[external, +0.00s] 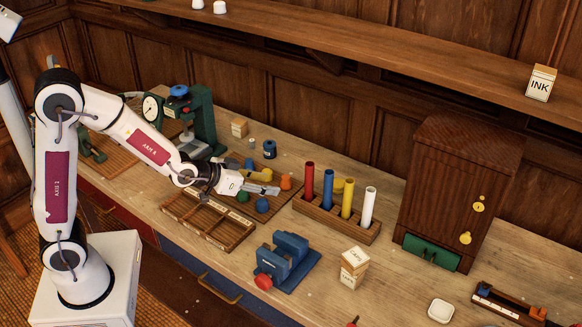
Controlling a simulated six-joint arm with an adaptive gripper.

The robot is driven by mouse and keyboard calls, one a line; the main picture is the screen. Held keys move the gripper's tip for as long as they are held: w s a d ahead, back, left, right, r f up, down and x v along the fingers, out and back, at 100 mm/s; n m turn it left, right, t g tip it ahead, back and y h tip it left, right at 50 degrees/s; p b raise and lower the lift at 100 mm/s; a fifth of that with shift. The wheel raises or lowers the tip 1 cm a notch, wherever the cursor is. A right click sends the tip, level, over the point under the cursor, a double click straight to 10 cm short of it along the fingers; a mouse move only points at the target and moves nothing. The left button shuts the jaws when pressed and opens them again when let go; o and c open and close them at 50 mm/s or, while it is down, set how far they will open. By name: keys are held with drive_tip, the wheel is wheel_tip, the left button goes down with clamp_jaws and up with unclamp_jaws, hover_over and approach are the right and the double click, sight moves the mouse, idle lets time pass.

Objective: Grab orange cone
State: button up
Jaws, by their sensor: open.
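A small orange piece (286,182), which I take to be the orange cone, stands upright at the right side of a dark wooden board on the bench. It is too small to make out its exact shape. My gripper (273,190) is open and low over the board, pointing right, with its fingertips just left of the orange piece. I cannot tell whether a finger touches it. Nothing shows held between the fingers.
A rack (318,215) of coloured rods stands right of the orange piece. A compartment tray (216,234) and a blue vise (287,258) lie in front.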

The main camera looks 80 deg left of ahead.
sight(283, 179)
drive_tip(key=a+f+y, duration=0.1)
drive_tip(key=a+f, duration=0.1)
drive_tip(key=a, duration=0.1)
drive_tip(key=w+a+f+n+y, duration=0.1)
drive_tip(key=a+f, duration=0.1)
drive_tip(key=a, duration=0.1)
drive_tip(key=w+a+f, duration=0.1)
drive_tip(key=a+f, duration=0.1)
drive_tip(key=a, duration=0.1)
drive_tip(key=shift+w+f+n+t+y, duration=0.1)
drive_tip(key=shift+f+n+t+y, duration=0.2)
drive_tip(key=shift+t+y, duration=0.1)
drive_tip(key=shift+w+a, duration=0.1)
drive_tip(key=shift+x, duration=1.2)
drive_tip(key=shift+f, duration=0.15)
drive_tip(key=shift+x, duration=2.55)
drive_tip(key=shift+f, duration=0.15)
drive_tip(key=c, duration=1.2)
